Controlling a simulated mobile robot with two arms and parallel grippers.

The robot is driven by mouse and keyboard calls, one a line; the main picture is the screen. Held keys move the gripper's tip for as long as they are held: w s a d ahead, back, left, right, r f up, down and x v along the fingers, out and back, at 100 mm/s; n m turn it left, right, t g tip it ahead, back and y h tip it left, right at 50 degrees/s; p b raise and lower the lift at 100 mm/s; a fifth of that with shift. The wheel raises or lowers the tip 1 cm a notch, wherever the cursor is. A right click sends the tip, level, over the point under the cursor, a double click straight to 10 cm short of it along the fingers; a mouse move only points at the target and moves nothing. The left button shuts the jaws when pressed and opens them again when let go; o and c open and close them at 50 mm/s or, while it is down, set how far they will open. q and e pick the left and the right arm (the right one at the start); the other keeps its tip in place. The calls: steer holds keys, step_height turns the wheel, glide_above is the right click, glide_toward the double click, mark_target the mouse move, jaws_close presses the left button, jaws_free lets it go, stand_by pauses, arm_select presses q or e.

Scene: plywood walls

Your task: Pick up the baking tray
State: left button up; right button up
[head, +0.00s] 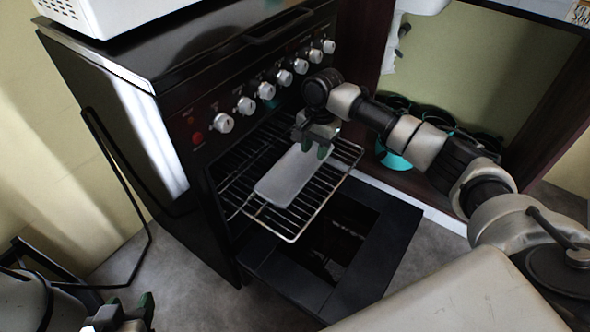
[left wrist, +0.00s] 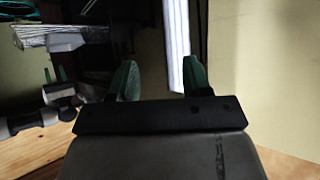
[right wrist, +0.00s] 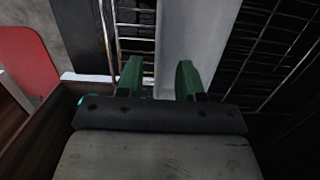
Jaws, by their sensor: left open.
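The baking tray (head: 292,178) is a flat grey rectangle lying on the pulled-out wire oven rack (head: 335,187). My right gripper (head: 315,147) is at the tray's far end, its fingers pointing down. In the right wrist view the tray (right wrist: 190,40) runs away ahead of the fingers (right wrist: 160,80). They stand apart, with one tray edge showing in the gap and the right finger overlapping the tray's surface. I see no clear grip on it. My left gripper (head: 125,312) is low at the bottom left, open and empty, away from the rack.
The black oven (head: 130,100) has a row of knobs (head: 265,90) above the rack. Its lowered door (head: 385,235) is below the rack. A white appliance (head: 110,12) stands on top. Dark and teal pots (head: 395,158) sit in the opening at right. Grey floor is free at left.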

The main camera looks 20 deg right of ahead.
mark_target(310, 171)
step_height(310, 171, down, 3)
steer(key=shift+s+a+b, duration=0.1)
steer(key=shift+a+b, duration=0.05)
steer(key=shift+b, duration=0.25)
steer(key=shift+a+f, duration=0.1)
steer(key=shift+f, duration=0.45)
steer(key=f+b, duration=0.1)
steer(key=f, duration=0.1)
steer(key=f+b, duration=0.1)
steer(key=shift+s+a+f+b, duration=0.2)
steer(key=shift+a+f+b, duration=0.1)
steer(key=shift+a, duration=0.05)
steer(key=shift+f, duration=0.4)
arm_select(q)
steer(key=w+d+r+t+h, duration=0.3)
steer(key=r+t, duration=0.7)
steer(key=r, duration=0.1)
steer(key=shift+r+h, duration=0.15)
steer(key=shift+h, duration=0.15)
arm_select(e)
steer(key=shift+c, duration=0.5)
steer(key=shift+s, duration=0.1)
jaws_close()
